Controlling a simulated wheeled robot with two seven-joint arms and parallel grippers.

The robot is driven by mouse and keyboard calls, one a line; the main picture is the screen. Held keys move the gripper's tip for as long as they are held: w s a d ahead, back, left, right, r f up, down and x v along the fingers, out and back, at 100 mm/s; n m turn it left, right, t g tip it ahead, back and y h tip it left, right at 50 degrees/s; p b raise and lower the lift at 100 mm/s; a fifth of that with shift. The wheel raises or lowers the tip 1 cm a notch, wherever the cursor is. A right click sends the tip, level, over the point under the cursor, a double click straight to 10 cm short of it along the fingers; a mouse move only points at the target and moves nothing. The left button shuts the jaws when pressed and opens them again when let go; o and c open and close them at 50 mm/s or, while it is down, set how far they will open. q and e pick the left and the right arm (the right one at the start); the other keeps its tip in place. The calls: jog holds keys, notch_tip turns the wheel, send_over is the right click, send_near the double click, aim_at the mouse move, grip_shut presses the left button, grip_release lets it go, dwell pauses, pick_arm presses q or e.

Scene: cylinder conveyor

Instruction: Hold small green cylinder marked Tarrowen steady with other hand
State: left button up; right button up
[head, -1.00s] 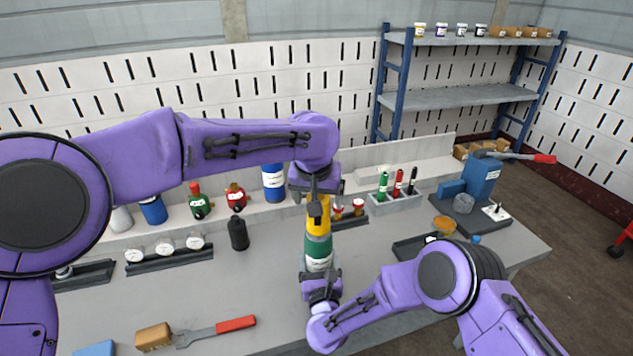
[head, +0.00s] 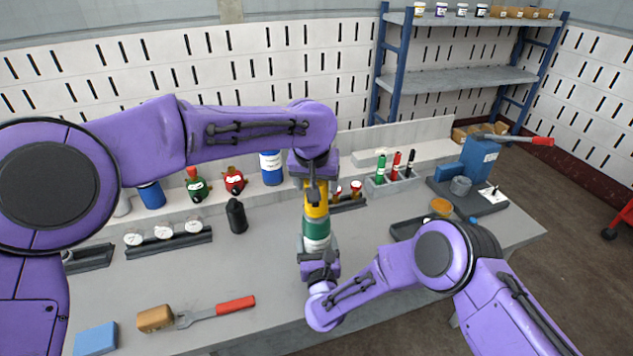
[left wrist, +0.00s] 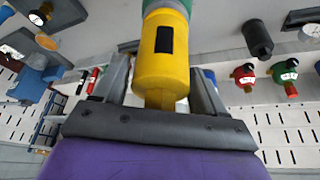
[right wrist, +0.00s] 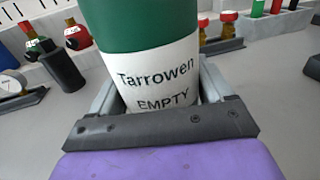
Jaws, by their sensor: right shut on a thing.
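The small green cylinder marked Tarrowen (head: 317,230) stands upright in the middle of the head view. Its white label reads "Tarrowen EMPTY" in the right wrist view (right wrist: 160,75). A yellow piece (head: 316,204) with a dark patch sits on its top; it also shows in the left wrist view (left wrist: 162,55). My right gripper (head: 320,258) is shut on the cylinder's lower part, from the front. My left gripper (head: 315,182) is above, pointing down, with its fingers open on either side of the yellow piece; gaps show beside it in the left wrist view.
A gauge rack (head: 168,243) is farther left. A red-handled tool (head: 215,311) and a blue block (head: 95,339) lie at the front left. A dark tray (head: 408,228) is to the right.

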pick_arm(q)
jog(key=shift+s, duration=0.25)
dwell(0.4)
jog(key=c, duration=1)
jog(key=m+h, duration=0.1)
jog(key=m, duration=0.2)
jog(key=m+g+h, duration=0.1)
jog(key=m, duration=0.2)
jog(key=shift+c, duration=0.2)
jog(key=o, duration=1.2)
